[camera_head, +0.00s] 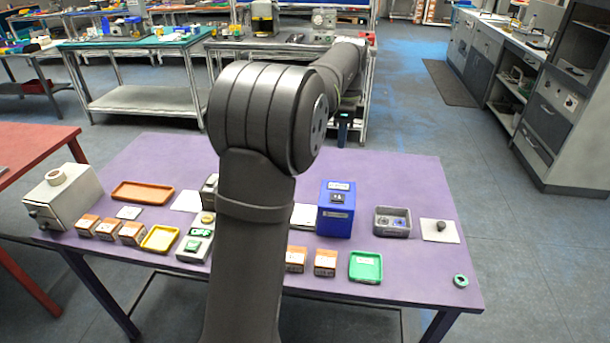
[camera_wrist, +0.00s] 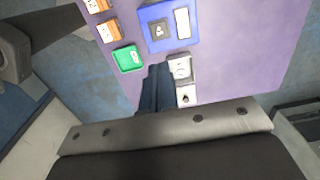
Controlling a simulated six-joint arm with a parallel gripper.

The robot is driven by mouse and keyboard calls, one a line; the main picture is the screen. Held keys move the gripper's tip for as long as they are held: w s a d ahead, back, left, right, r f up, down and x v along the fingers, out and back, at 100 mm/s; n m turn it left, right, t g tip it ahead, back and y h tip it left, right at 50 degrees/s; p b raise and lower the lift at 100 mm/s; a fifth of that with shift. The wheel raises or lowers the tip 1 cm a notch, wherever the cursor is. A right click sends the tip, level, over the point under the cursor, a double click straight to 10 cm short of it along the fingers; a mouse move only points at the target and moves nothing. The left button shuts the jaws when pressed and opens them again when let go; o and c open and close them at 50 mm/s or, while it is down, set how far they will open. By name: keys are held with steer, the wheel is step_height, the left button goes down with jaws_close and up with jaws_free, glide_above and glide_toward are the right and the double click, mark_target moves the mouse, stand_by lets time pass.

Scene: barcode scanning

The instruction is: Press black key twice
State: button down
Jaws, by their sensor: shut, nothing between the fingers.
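A blue box (camera_head: 336,222) stands on the purple table, right of centre. A small black key (camera_head: 338,197) with a white mark sits on its upper face. The wrist view shows the blue box (camera_wrist: 168,45) at the top, with the black key (camera_wrist: 158,30) on a grey panel beside a white label. My gripper (camera_head: 343,140) hangs above and behind the box in the head view, clear of it. In the wrist view its dark fingers (camera_wrist: 160,70) are together and empty, just below the box in the picture. They partly hide the grey tray.
A green tray (camera_head: 366,266), orange-and-white boxes (camera_head: 325,262), a grey tray (camera_head: 392,222) and a white plate with a dark knob (camera_head: 440,230) lie around the blue box. My arm hides the table's middle. The table's back right (camera_head: 400,180) is clear.

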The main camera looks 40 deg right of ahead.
mark_target(340, 199)
step_height(340, 199, down, 7)
steer(key=s+m+t, duration=0.1)
steer(key=t, duration=0.8)
steer(key=shift+s+r+h, duration=0.15)
steer(key=shift+h, duration=0.15)
steer(key=shift+f, duration=4.4)
steer(key=shift+f, duration=0.15)
steer(key=shift+f, duration=0.3)
